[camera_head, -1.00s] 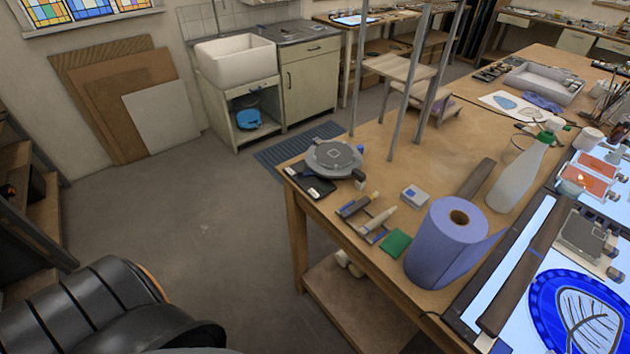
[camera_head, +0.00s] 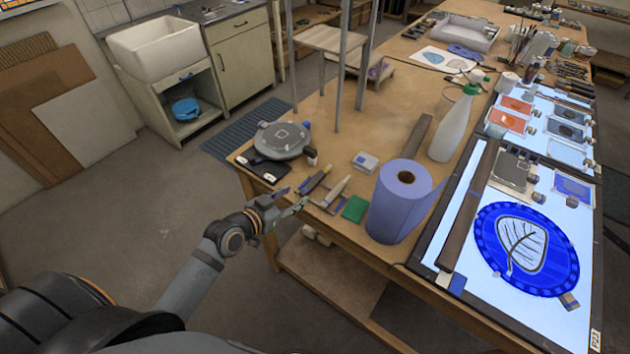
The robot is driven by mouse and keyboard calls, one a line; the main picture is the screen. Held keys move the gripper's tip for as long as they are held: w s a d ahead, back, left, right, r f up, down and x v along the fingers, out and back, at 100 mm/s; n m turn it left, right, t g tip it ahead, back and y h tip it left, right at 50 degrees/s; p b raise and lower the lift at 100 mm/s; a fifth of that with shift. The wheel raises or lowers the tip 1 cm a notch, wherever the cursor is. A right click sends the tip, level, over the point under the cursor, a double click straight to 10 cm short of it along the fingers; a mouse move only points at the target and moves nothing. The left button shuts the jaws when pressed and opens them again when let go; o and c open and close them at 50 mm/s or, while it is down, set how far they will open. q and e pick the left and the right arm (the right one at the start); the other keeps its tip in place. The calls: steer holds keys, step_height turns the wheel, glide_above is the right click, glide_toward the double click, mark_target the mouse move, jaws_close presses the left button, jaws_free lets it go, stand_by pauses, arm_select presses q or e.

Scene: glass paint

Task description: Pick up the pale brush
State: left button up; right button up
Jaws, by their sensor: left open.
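The pale brush (camera_head: 337,190) appears to be the light-handled tool lying near the table's left front edge, between a darker tool with a yellow tip (camera_head: 316,180) and a green block (camera_head: 355,209). My left gripper (camera_head: 296,197) is open and empty at that table edge, just left of these tools and apart from the pale brush. Its fingers point right, toward the tools. My right gripper is out of view.
A blue paper roll (camera_head: 400,212) stands right of the tools on the wooden table (camera_head: 328,117). A grey round turntable (camera_head: 282,140) and a small white box (camera_head: 366,162) lie behind. A lit panel (camera_head: 437,244) with a blue glass piece is at right.

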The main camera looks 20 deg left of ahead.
mark_target(313, 182)
arm_select(q)
steer(key=x, duration=0.5)
steer(key=shift+w+a, duration=0.1)
steer(key=shift+w+f, duration=0.1)
steer(key=shift+w+p, duration=0.1)
steer(key=shift+p, duration=0.3)
steer(key=shift+w+d+p, duration=0.2)
steer(key=shift+w+p, duration=0.2)
steer(key=shift+w, duration=0.15)
steer(key=shift+w+d+p, duration=0.2)
steer(key=shift+w+p, duration=0.15)
steer(key=shift+w, duration=0.2)
steer(key=x, duration=0.2)
steer(key=shift+w+f, duration=0.2)
steer(key=shift+f, duration=0.05)
steer(key=shift+w+d+f, duration=0.1)
steer(key=shift+w+f, duration=0.05)
steer(key=shift+c, duration=1)
jaws_close()
